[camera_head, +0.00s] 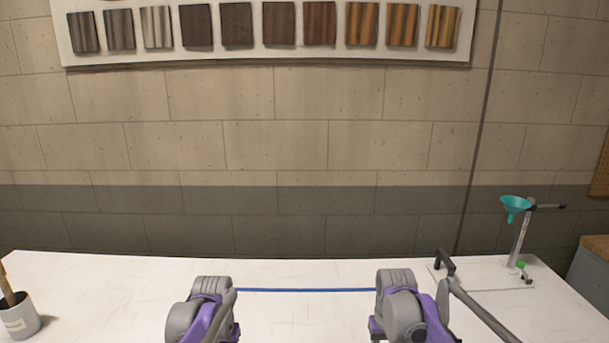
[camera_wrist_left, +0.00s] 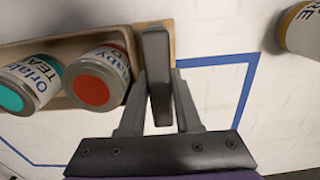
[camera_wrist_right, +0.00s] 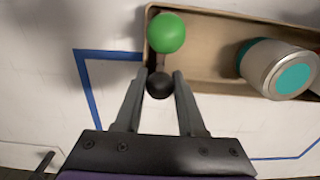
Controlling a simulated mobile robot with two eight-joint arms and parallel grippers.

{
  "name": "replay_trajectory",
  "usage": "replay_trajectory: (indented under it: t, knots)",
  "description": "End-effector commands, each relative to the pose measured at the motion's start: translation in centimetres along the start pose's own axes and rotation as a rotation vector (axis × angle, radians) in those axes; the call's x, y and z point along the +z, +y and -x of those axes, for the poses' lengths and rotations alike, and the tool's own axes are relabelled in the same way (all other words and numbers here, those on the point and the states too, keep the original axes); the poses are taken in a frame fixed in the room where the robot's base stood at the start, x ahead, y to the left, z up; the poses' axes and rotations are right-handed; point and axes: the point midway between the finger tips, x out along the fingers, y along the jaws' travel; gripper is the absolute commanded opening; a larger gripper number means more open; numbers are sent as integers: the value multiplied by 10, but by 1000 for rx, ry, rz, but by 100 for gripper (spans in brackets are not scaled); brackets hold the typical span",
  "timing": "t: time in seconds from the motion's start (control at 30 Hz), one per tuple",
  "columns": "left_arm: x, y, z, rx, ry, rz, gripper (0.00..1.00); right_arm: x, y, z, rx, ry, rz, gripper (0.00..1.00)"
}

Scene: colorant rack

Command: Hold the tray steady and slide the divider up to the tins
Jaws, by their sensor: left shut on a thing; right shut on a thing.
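The tan tray (camera_wrist_right: 228,20) shows only in the wrist views. In the left wrist view, a tin with a red lid (camera_wrist_left: 92,90) and a tin with a teal lid (camera_wrist_left: 25,90) sit in it. My left gripper (camera_wrist_left: 160,95) is shut on a dark grey upright grip (camera_wrist_left: 157,50) at the tray's end, beside the red-lidded tin. In the right wrist view, my right gripper (camera_wrist_right: 161,80) is shut on a black knob (camera_wrist_right: 159,86). A green knob (camera_wrist_right: 166,33) and a thin dark edge, seemingly the divider (camera_wrist_right: 163,62), are beyond it. Empty tray floor separates them from the teal-lidded tin (camera_wrist_right: 284,72).
Blue tape (camera_wrist_left: 246,85) outlines an area on the white table (camera_head: 300,270) around the tray. Another tin (camera_wrist_left: 303,30) stands apart. A pot (camera_head: 20,318) is at the left, a stand with a teal funnel (camera_head: 515,204) at the right.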

Motion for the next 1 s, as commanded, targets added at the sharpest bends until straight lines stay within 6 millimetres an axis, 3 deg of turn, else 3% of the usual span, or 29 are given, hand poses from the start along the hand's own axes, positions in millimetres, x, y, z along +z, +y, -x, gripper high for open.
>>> replay_trajectory:
  t: [0.37, 1.0]
  knots:
    - [0, 0, 0, 0, -1, 0, 0, 0, -1, 0, 0, 0, 0, 0]
    - [0, 2, 0, 3, 0, -1, 0, 0, -22, 0, -3, 0, 2, 0]
